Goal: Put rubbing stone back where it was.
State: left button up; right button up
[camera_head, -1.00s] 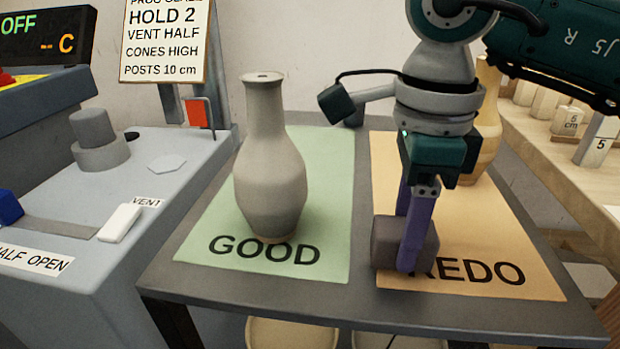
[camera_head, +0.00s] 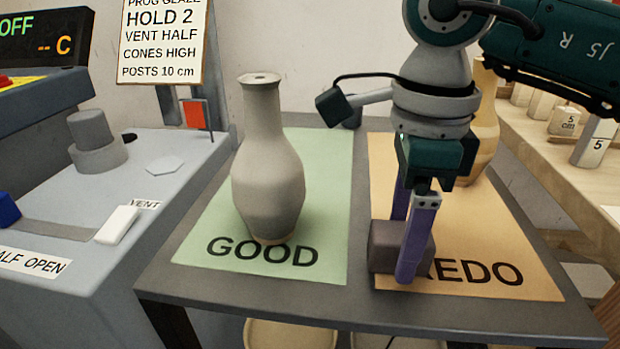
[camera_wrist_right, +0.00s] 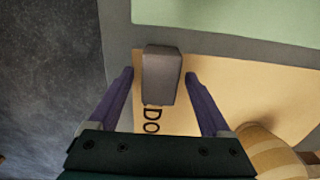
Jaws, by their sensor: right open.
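The rubbing stone (camera_head: 384,246) is a dark grey block resting at the front left corner of the orange REDO mat (camera_head: 500,235), over the first letter of the word. My right gripper (camera_head: 404,248) is lowered over it with purple fingers open, one on the near side and one on the far side. In the right wrist view the stone (camera_wrist_right: 162,72) lies between the two spread fingertips, with a gap to each. The far fingertip is hidden behind the stone in the head view. My left gripper is not in view.
A grey vase (camera_head: 268,170) stands on the green GOOD mat (camera_head: 330,200), left of the stone. A tan vase (camera_head: 484,140) stands behind my right gripper on the REDO mat. The kiln's grey top (camera_head: 60,220) is at left, a wooden shelf with marked posts (camera_head: 594,145) at right.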

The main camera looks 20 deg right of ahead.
notch_tip(320, 180, up, 12)
jog(key=p, duration=0.1)
jog(key=shift+d, duration=0.1)
dwell(0.4)
